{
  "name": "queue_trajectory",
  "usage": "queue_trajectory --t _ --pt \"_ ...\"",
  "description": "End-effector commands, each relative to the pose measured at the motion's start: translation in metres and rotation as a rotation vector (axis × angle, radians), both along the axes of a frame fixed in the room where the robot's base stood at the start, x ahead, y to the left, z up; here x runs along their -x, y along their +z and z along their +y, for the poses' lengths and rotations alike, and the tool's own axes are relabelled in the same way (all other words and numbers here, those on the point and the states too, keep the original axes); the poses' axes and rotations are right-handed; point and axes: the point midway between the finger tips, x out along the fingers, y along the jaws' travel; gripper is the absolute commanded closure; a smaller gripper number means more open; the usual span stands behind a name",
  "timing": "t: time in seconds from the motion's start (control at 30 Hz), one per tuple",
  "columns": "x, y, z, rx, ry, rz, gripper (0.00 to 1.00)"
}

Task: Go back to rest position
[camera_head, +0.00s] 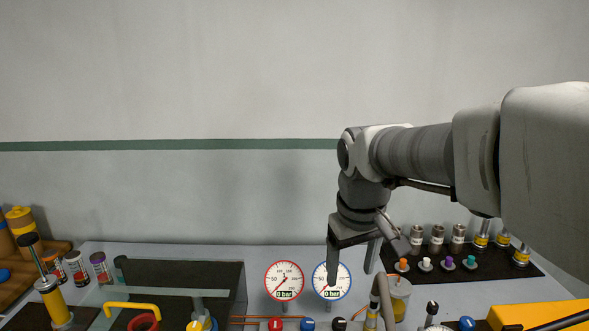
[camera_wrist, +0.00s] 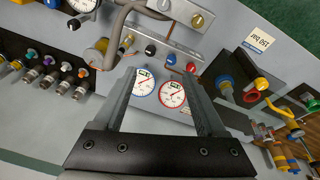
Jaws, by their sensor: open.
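My gripper (camera_head: 352,268) hangs from my arm above the bench, with its two fingers apart and nothing between them. In the wrist view my gripper (camera_wrist: 160,82) frames two round gauges between its fingers. One is the blue-rimmed gauge (camera_wrist: 144,86), the other the red-rimmed gauge (camera_wrist: 172,94). In the head view the red-rimmed gauge (camera_head: 284,279) stands left of my gripper and reads 0 bar. The blue-rimmed gauge (camera_head: 340,283) is partly hidden by a finger and also reads 0 bar. I cannot tell the exact gap between fingers and gauges.
A black mat (camera_head: 478,267) holds several fittings with coloured ends at the right. A yellow case (camera_head: 530,313) is at the front right. Several cans (camera_head: 77,266) and yellow-handled tools stand at the left. The wall behind and the space above the bench are clear.

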Motion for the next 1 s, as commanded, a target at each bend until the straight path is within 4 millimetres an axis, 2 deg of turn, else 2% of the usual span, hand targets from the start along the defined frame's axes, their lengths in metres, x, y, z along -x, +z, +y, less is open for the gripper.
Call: queue_trajectory --t 0.03,0.27,0.6,0.8,1.0 --pt "0.013 0.005 -0.005 -0.005 -0.022 -0.023 0.26" --pt "0.066 0.011 -0.023 -0.035 -0.118 -0.107 0.26" --pt "0.135 -0.004 -0.040 -0.102 -0.247 -0.221 0.26" --pt "0.153 -0.013 -0.044 -0.128 -0.286 -0.257 0.26" --pt "0.157 -0.015 -0.044 -0.133 -0.294 -0.262 0.26"
